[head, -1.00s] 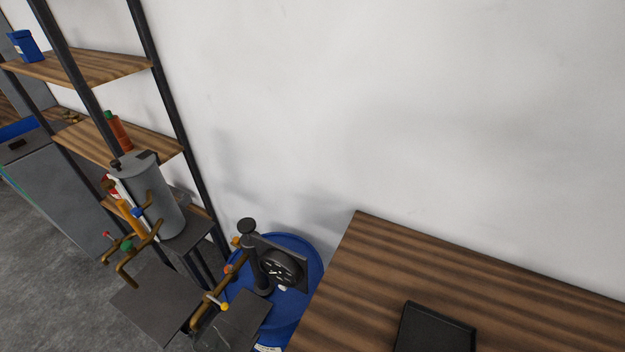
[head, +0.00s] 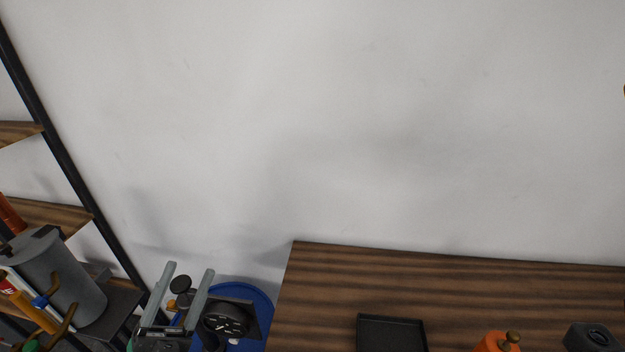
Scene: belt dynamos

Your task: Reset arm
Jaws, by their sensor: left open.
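My left gripper (head: 189,268) is at the lower left of the head view. Its two grey fingers point up and are spread apart, with nothing held between them. Behind and beside it are a black round gauge (head: 226,318) and a blue drum (head: 262,308), partly hidden. My right gripper is not in view.
A wooden table (head: 320,290) fills the lower right. On it are a black tray (head: 390,333), an orange part with a brass knob (head: 492,344) and a dark grey part (head: 588,338). A grey cylinder (head: 65,280) and a shelf rack (head: 75,185) stand left.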

